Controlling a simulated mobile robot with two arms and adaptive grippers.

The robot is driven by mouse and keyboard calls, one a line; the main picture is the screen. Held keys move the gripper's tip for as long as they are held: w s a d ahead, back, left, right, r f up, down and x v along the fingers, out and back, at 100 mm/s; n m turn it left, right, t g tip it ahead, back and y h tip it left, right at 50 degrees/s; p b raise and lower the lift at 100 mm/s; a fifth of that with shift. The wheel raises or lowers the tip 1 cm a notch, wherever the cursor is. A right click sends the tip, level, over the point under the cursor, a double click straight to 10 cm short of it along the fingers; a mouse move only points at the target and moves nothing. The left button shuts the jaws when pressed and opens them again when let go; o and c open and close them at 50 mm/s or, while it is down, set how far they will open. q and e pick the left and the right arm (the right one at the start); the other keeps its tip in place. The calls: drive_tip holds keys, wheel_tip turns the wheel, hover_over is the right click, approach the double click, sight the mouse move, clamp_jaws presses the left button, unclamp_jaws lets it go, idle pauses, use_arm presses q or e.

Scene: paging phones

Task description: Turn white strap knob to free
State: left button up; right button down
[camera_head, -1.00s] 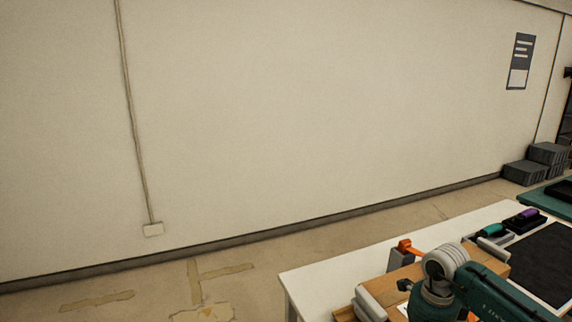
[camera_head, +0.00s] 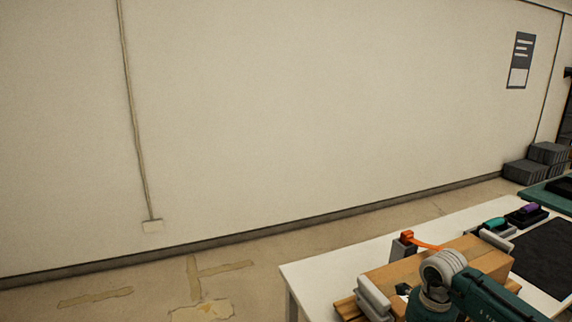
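A wooden block (camera_head: 487,261) lies on the white table (camera_head: 335,272) at lower right. Pale grey rounded end pieces sit beside it, one at its left (camera_head: 373,295) and one at its far right (camera_head: 495,238). An orange strap (camera_head: 426,246) runs from a grey-and-orange upright piece (camera_head: 403,248) to the block's far edge. No white strap knob can be made out. A green arm of mine with a ribbed pale joint covers the near part of the block. Neither gripper shows, so their hold cannot be seen.
A black mat (camera_head: 548,258) lies on the table at right. Behind it stand a teal-topped item (camera_head: 493,224) and a purple-topped item (camera_head: 530,209). Grey crates (camera_head: 540,163) stand by the wall. The table's left corner is bare.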

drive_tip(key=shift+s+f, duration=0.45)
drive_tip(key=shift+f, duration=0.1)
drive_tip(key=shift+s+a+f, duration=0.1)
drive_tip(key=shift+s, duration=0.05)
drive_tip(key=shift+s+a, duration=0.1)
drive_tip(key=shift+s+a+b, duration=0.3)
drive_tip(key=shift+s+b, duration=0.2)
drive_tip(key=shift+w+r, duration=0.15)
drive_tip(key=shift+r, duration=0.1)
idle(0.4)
